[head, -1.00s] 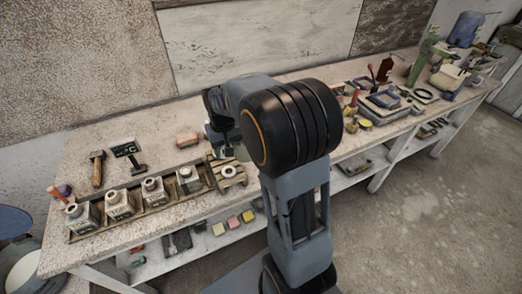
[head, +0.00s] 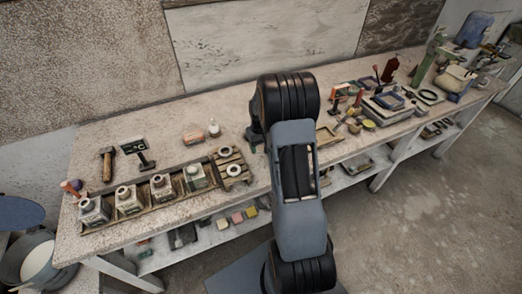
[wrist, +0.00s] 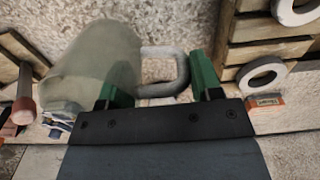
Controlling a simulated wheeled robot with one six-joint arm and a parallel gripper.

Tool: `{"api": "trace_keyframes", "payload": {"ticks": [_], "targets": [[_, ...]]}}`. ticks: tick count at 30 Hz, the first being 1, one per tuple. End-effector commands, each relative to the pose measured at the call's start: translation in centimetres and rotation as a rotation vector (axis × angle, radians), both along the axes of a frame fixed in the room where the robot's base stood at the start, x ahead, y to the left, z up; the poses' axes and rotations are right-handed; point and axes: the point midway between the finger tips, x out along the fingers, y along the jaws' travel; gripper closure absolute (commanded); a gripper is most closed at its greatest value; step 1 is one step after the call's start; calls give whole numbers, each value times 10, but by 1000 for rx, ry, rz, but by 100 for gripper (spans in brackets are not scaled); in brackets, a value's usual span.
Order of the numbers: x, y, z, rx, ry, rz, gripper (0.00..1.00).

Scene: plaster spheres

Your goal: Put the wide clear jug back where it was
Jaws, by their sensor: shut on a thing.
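The wide clear jug (wrist: 95,62) fills the upper left of the wrist view. It is pale and see-through, with a loop handle (wrist: 182,68) on its right side. My gripper (wrist: 158,76) has its green fingers on either side of the handle and is shut on the jug. The exact contact is partly hidden by the fingers. In the head view my arm covers the jug, and my fingers cannot be made out there.
A slatted wooden stand (head: 239,180) with white rings is left of my arm. A tray of several labelled bottles (head: 163,187) lies farther left. Frames and tools crowd the right.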

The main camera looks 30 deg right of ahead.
Motion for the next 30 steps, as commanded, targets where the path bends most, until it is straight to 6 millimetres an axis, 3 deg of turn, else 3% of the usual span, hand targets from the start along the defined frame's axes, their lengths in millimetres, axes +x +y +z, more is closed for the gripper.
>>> {"api": "trace_keyframes", "payload": {"ticks": [7,19,20,27,30], "targets": [[0,-1,-29,1,2,0,78],[0,-1,-36,0,0,-1,78],[0,-1,-34,0,0,-1,38],[0,-1,-34,0,1,-1,16],[0,-1,-34,0,1,-1,16]]}}
